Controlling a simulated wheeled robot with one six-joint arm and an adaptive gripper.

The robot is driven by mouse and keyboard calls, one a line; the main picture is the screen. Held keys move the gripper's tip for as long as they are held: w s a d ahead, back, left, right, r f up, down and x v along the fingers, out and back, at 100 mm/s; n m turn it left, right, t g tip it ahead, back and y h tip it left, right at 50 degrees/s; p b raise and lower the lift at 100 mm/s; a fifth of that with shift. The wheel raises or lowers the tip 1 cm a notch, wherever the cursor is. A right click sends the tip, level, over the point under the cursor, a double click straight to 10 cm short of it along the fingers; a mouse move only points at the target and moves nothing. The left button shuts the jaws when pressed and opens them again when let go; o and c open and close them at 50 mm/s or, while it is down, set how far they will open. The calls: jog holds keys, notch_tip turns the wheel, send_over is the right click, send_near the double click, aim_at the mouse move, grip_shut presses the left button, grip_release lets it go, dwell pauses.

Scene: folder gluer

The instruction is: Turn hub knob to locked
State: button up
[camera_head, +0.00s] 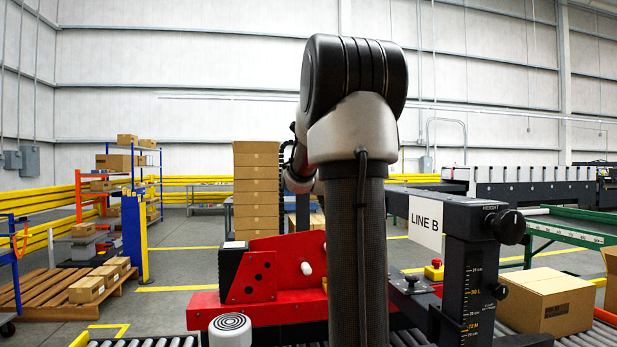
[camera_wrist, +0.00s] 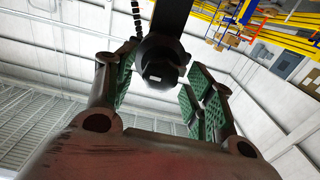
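In the wrist view a round black knob (camera_wrist: 160,68) with a small white mark on its face sits at the end of a dark bar. It looks like the hub knob. My gripper (camera_wrist: 157,82) is open, with green-padded fingers to the left and right of this knob. I see no clear contact between pads and knob, and cannot tell its depth between them. I cannot tell whether the knob is at locked. In the head view my arm stands in the middle and hides my gripper and this knob.
A dark height post (camera_head: 472,270) with a black knob (camera_head: 510,227) and a LINE B sign (camera_head: 425,222) stands right of my arm. A red machine part (camera_head: 268,285) is left of it. A cardboard box (camera_head: 545,302) lies on rollers at right.

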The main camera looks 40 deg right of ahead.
jog(key=c, duration=0.9)
jog(key=shift+n, duration=0.5)
jog(key=shift+a+f+n, duration=0.1)
jog(key=shift+f+n, duration=0.05)
jog(key=shift+n, duration=4.05)
jog(key=shift+a+f+n, duration=0.1)
jog(key=shift+n, duration=4.1)
jog(key=shift+w, duration=0.1)
jog(key=o, duration=1)
